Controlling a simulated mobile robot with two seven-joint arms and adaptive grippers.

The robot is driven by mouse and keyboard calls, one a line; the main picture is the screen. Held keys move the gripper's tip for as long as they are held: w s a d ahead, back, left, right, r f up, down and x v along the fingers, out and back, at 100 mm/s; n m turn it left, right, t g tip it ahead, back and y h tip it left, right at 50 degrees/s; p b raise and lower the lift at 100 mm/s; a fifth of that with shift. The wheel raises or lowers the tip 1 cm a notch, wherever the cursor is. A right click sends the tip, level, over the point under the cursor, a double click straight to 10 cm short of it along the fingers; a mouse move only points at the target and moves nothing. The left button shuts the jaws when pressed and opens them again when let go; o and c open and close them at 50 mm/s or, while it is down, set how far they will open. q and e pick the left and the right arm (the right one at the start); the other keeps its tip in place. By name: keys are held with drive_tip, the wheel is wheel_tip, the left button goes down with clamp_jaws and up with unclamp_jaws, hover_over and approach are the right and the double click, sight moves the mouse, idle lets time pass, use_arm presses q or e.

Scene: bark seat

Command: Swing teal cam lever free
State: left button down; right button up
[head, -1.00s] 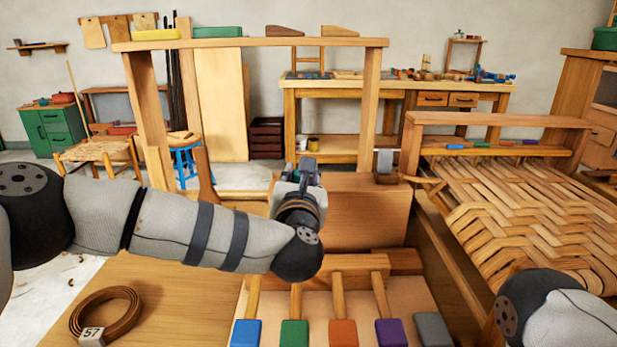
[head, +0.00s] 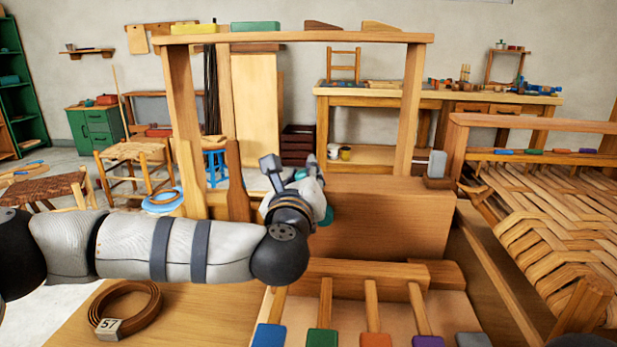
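A small teal part (head: 328,215), which may be the teal cam lever, shows just right of my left gripper's wrist. Most of it is hidden behind my gripper, so its shape and position are unclear. My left gripper (head: 290,170) points away from me at the left end of the wooden block (head: 388,222). Its two dark fingers stand apart, so it looks open. I cannot tell whether it touches the teal part. My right gripper is out of view.
A wooden frame (head: 417,110) rises beyond the block. Levers with blue, green (head: 321,339), orange, purple and grey ends lie in front. A bark coil (head: 136,302) tagged 57 lies on the bench at lower left. A woven seat (head: 550,225) fills the right.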

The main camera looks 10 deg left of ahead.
use_arm(q)
drive_tip(key=shift+f, duration=0.15)
drive_tip(key=c, duration=1.6)
unclamp_jaws()
drive_tip(key=shift+a, duration=0.1)
drive_tip(key=shift+o, duration=0.2)
drive_tip(key=s, duration=1.2)
